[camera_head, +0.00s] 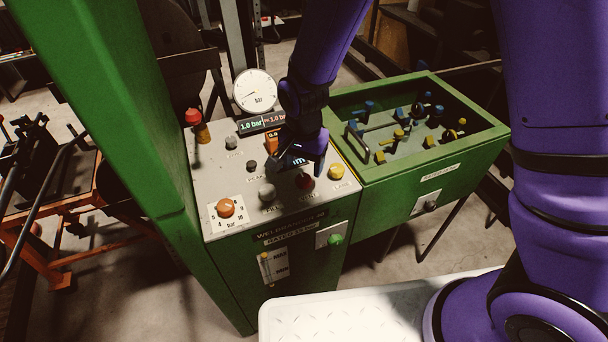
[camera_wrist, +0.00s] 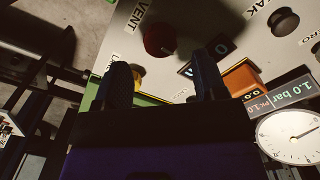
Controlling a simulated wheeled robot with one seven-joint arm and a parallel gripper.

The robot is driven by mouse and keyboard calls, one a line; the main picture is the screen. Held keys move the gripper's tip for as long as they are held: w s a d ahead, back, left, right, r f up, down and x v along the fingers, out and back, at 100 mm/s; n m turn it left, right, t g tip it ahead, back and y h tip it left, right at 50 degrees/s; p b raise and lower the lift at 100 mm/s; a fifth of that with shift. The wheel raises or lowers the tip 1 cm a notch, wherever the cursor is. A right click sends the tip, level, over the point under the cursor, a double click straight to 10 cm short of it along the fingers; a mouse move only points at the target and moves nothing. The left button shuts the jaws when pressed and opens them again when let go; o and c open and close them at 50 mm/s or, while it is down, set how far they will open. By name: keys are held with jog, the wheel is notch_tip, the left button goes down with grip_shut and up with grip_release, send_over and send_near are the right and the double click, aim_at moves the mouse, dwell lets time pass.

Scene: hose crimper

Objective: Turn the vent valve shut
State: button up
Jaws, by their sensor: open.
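The vent valve is a dark red round knob (camera_head: 305,182) on the grey top of the green machine, near its front right edge. In the wrist view the red knob (camera_wrist: 158,40) sits beside the printed word VENT. My gripper (camera_head: 306,160) hangs over the panel just behind the red knob and hides part of the panel there. In the wrist view my gripper (camera_wrist: 163,75) has its two dark fingers spread apart with nothing between them. The knob lies beyond the fingertips, apart from them. I cannot tell from its round shape how far it is turned.
A yellow knob (camera_head: 336,172) sits close right of the red one, a grey knob (camera_head: 267,192) to its left. A pressure gauge (camera_head: 255,91) and a display (camera_head: 262,124) reading 1.0 bar stand behind. A green open bin (camera_head: 430,185) with fittings adjoins at right.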

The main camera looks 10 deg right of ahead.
aim_at(303, 178)
jog(key=shift+f, duration=2.2)
jog(key=c, duration=0.9)
